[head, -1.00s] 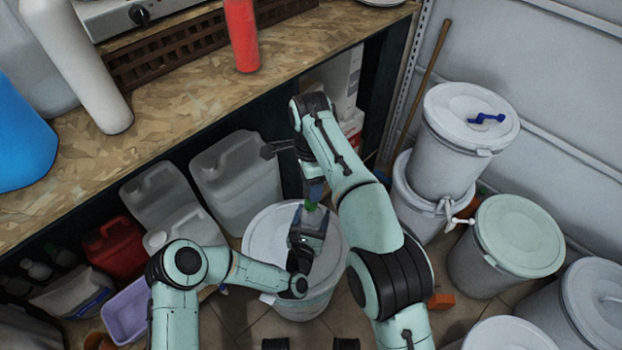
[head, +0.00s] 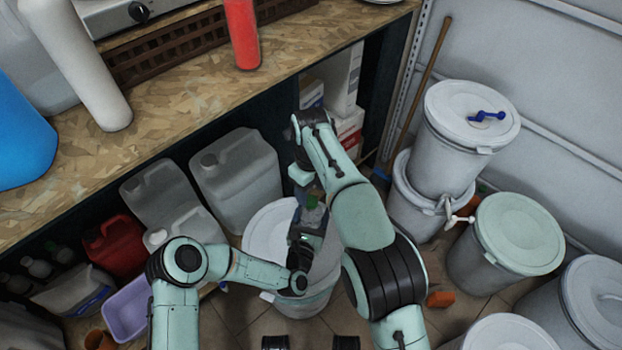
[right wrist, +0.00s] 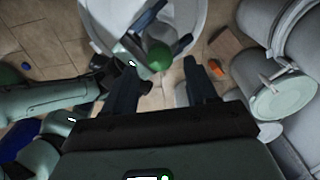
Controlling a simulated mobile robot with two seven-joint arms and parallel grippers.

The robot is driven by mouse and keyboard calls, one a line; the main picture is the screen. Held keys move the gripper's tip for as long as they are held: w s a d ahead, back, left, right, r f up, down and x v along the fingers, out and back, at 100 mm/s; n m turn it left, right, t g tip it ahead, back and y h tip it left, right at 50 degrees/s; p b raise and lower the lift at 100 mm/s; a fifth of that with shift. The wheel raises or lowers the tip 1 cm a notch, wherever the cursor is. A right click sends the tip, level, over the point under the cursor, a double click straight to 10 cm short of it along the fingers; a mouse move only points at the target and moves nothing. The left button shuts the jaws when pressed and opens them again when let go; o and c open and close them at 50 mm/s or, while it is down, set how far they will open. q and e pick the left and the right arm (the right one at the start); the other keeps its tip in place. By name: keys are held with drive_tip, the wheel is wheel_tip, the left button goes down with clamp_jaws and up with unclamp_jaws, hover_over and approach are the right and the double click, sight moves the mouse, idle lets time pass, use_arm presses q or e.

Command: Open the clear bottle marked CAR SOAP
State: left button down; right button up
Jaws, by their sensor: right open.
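A green cap (right wrist: 158,57) shows in the right wrist view, just beyond my right fingertips. In the head view a little of the green cap (head: 311,204) shows below my right wrist. The clear bottle (head: 313,217) under it is mostly hidden, and its label cannot be read. My left gripper (head: 306,240) is at the bottle, above a white drum, its dark fingers on either side of the bottle. My right gripper (right wrist: 162,82) is open and empty, its fingers pointing toward the cap; in the head view it is mostly hidden by its own arm.
The white drum (head: 262,240) stands below both grippers. Jerrycans (head: 238,180), a red can (head: 117,247) and a lilac tub (head: 127,308) are to the left under the wooden bench (head: 200,100). Stacked white drums (head: 455,150) and a green-lidded drum (head: 520,232) crowd the right.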

sight(311, 200)
drive_tip(key=shift+f, duration=1.9)
